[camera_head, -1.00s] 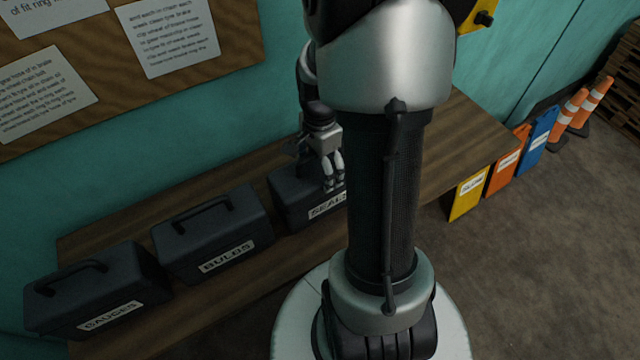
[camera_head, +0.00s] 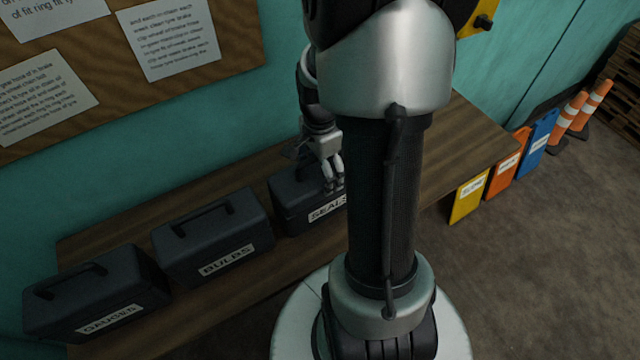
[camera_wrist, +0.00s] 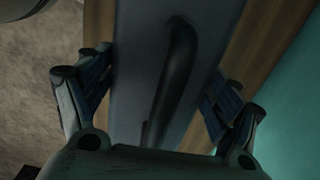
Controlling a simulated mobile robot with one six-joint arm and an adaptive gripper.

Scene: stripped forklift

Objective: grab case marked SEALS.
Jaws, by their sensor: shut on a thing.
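The dark grey case marked SEALS (camera_head: 290,197) stands on the wooden bench, third from the left in the head view. Its white label shows at the front, and my arm covers its right end. My gripper (camera_head: 333,175) comes down over the case from above. In the wrist view my gripper (camera_wrist: 160,90) has one finger on each side of the case (camera_wrist: 140,60), shut on its body. The case's dark handle (camera_wrist: 177,70) runs between the fingers. The exact contact of the fingertips is hard to make out in the dim light.
Cases marked BULBS (camera_head: 205,232) and GAUGES (camera_head: 95,290) stand to the left on the bench (camera_head: 455,150). Yellow (camera_head: 468,197), orange (camera_head: 505,170) and blue (camera_head: 538,145) boards and striped cones stand on the floor beyond its right end. A notice board hangs behind.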

